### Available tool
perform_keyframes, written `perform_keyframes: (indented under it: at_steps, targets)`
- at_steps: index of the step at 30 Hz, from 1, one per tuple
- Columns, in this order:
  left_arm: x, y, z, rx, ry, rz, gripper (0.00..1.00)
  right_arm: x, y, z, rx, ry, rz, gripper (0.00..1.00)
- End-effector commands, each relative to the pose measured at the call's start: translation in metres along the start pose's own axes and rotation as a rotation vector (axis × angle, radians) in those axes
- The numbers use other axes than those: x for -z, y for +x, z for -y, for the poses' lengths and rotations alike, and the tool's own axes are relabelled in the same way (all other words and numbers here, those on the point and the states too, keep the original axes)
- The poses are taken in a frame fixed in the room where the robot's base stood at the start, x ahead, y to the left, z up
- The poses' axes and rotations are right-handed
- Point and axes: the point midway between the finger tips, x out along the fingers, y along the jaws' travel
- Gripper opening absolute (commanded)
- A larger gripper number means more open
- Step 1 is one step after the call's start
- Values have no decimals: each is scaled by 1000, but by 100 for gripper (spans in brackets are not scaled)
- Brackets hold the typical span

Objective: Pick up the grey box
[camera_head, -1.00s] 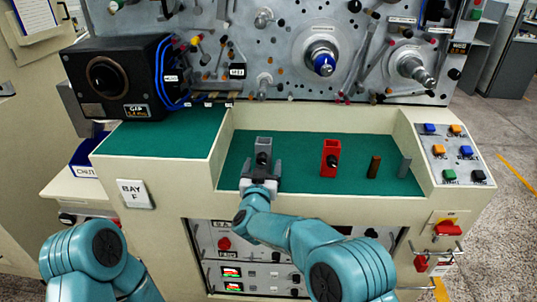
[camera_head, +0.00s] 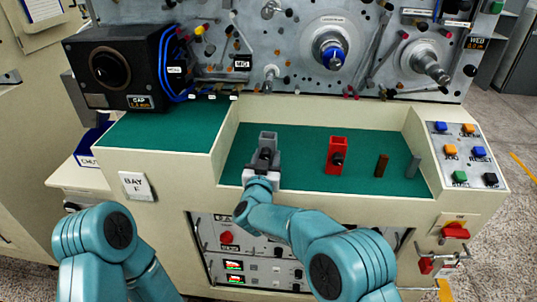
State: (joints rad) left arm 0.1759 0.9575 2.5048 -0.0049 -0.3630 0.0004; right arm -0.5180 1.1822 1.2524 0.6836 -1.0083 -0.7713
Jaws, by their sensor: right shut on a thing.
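The grey box (camera_head: 268,137) stands upright on the green surface of the recessed tray, with an open top and a dark knob on its front. My right gripper (camera_head: 263,161) is at the front of the box, its fingers shut on it. The gripper hides the lower part of the box, so I cannot tell whether its base is clear of the surface.
The spindle panel (camera_head: 300,50) rises behind. A button panel (camera_head: 463,153) is at the right.

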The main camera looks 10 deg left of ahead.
Motion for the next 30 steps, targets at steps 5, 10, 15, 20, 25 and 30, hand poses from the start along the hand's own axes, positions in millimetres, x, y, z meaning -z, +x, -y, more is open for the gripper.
perform_keyframes:
  at_steps: [5,10,15,20,25,30]
  targets:
    - [0,0,0,0,0,0,43,0,1,0,2,-1,4,7]
    - [0,0,0,0,0,0,43,15,2,-1,1,0,2,7]
    - [0,0,0,0,0,0,43,57,3,-1,2,3,-3,7]
    - [0,-5,-2,0,0,0,43,111,3,-1,1,4,-3,7]
    - [0,-13,-5,0,0,0,43,159,3,-1,1,3,-2,7]
    - [0,-20,-7,0,0,0,43,188,3,-1,2,0,1,7]
